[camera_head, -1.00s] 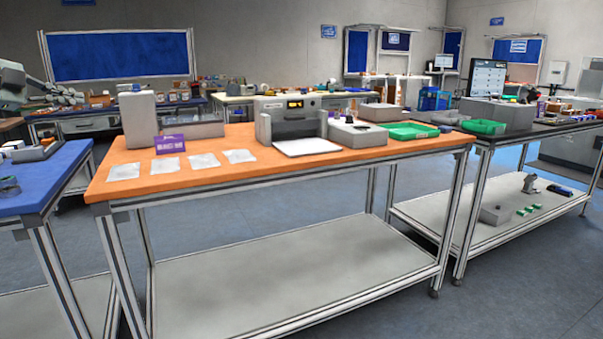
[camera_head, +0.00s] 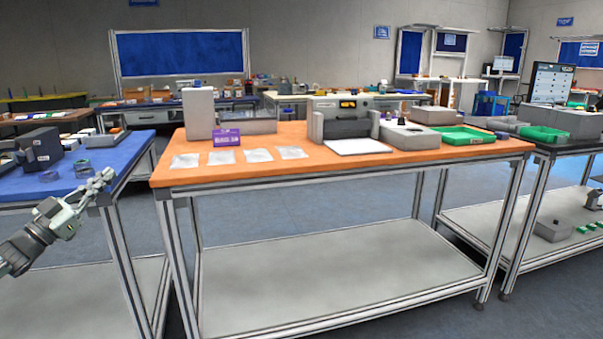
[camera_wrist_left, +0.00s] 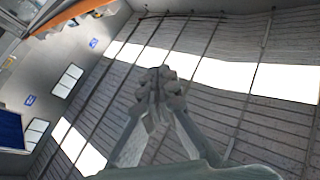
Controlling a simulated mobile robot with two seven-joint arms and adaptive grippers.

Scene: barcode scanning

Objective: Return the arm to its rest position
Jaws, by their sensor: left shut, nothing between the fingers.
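My left gripper (camera_head: 100,182) comes in from the left edge of the head view. It is in front of the blue table's (camera_head: 131,150) right corner, pointing up and to the right. Its fingers are shut with nothing between them. In the left wrist view the closed fingertips (camera_wrist_left: 160,88) stand against the ceiling and bright light strips. My right gripper is not in view.
An orange table (camera_head: 225,178) with a printer (camera_head: 342,118), a purple sign (camera_head: 226,138), several clear bags and a green tray (camera_head: 468,136) stands in the middle. A dark-topped table is at right. Floor shows between the blue and orange tables.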

